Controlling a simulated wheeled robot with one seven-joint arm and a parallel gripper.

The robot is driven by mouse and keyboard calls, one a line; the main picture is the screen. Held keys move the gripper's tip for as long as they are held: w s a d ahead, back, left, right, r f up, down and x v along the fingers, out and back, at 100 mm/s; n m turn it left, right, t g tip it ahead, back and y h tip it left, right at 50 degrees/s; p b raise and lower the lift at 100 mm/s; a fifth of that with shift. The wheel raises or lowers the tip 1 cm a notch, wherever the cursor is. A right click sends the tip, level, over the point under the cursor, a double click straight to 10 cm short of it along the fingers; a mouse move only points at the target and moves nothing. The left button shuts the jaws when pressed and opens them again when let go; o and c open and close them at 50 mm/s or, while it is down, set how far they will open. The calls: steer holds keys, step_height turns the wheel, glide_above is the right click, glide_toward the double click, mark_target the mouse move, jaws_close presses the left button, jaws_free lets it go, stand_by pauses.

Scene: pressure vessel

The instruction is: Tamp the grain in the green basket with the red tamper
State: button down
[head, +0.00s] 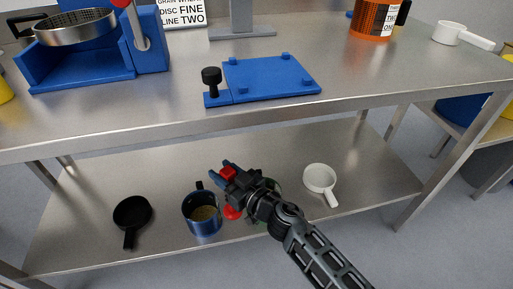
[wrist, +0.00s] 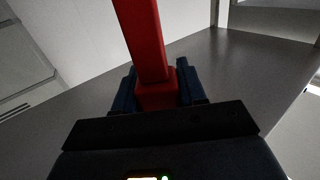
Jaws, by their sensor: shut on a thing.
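My gripper (head: 226,170) is over the lower shelf, its blue fingers shut on the red tamper (head: 228,173). In the wrist view the tamper (wrist: 146,45) is a red bar with a wider red block between the fingers. A red rounded piece (head: 232,212) shows below my gripper; I cannot tell whether it belongs to the tamper. The green basket (head: 278,186) is mostly hidden behind my gripper and arm, with only a bit of green rim showing. Its grain is not visible.
On the lower shelf (head: 85,205) are a blue mug (head: 202,222) with tan contents, a black pan (head: 132,212) at left and a white handled cup (head: 320,178) at right. The upper worktop (head: 180,85) overhangs, bearing a blue plate (head: 270,77) and a blue stand (head: 80,70).

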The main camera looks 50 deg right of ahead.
steer(key=d+f+p, duration=0.1)
steer(key=d+p, duration=0.1)
steer(key=d, duration=1.2)
step_height(320, 180, down, 8)
steer(key=b, duration=0.6)
steer(key=shift+d, duration=0.3)
steer(key=shift+r+b, duration=0.1)
steer(key=shift+b, duration=0.2)
step_height(320, 180, down, 3)
steer(key=shift+w+r+b, duration=0.1)
steer(key=shift+b, duration=0.8)
steer(key=shift+r, duration=0.1)
